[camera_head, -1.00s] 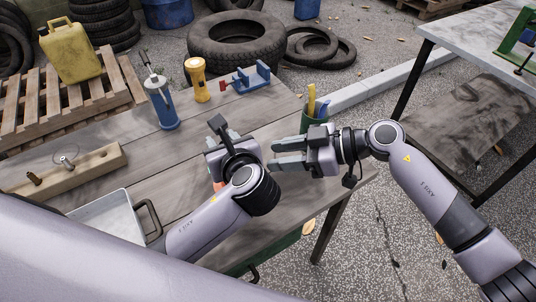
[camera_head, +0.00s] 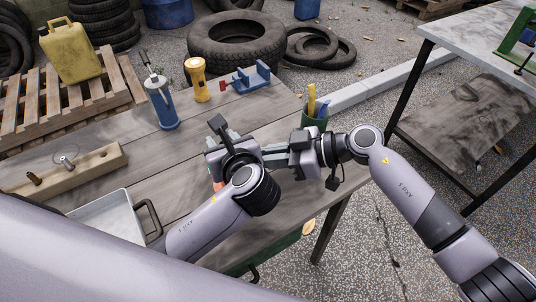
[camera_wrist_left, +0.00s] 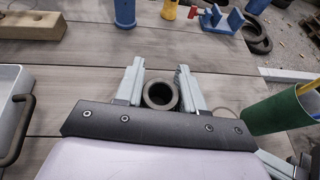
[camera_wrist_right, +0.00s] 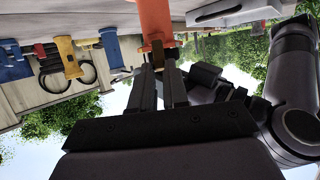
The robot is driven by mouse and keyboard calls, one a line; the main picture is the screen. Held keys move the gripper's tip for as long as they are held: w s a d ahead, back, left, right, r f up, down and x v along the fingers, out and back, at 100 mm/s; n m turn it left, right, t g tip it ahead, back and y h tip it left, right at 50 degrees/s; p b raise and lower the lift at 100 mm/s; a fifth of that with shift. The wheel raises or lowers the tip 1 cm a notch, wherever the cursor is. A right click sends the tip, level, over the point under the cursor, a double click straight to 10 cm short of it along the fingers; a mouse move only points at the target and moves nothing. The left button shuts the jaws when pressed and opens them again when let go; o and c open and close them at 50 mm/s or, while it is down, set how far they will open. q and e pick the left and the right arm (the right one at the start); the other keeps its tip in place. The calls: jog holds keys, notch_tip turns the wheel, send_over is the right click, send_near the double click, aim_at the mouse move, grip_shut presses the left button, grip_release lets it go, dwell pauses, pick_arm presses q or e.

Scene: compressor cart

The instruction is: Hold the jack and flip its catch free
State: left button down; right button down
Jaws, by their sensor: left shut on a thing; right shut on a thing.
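The jack is an orange body (camera_wrist_right: 155,18) in the right wrist view, mostly hidden by my left gripper in the head view. In the left wrist view its dark round open end (camera_wrist_left: 161,106) sits between the fingers of my left gripper (camera_wrist_left: 160,72), which is shut on the jack above the table. In the head view the right fingers (camera_head: 272,156) reach in from the right, close beside the left gripper. The catch is hidden there.
The wooden table (camera_head: 125,160) holds a blue torch (camera_head: 162,105), a yellow flashlight (camera_head: 197,80), a blue vise-like block (camera_head: 250,78), a wooden peg block (camera_head: 75,172) and a grey tray (camera_head: 108,215). A green cup with tools (camera_head: 314,122) stands close behind the right gripper.

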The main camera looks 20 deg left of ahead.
jog(key=shift+d+f+y, duration=0.25)
jog(key=shift+f+y, duration=0.1)
jog(key=shift+y, duration=0.4)
jog(key=shift+d+f+y, duration=0.25)
jog(key=shift+f+y, duration=0.1)
jog(key=shift+y, duration=0.4)
jog(key=c, duration=1.1)
grip_release()
jog(key=shift+d, duration=0.1)
jog(key=d, duration=0.4)
jog(key=w+d+r, duration=0.1)
jog(key=d, duration=0.6)
jog(key=shift+w+d+r, duration=0.25)
jog(key=shift+d, duration=0.1)
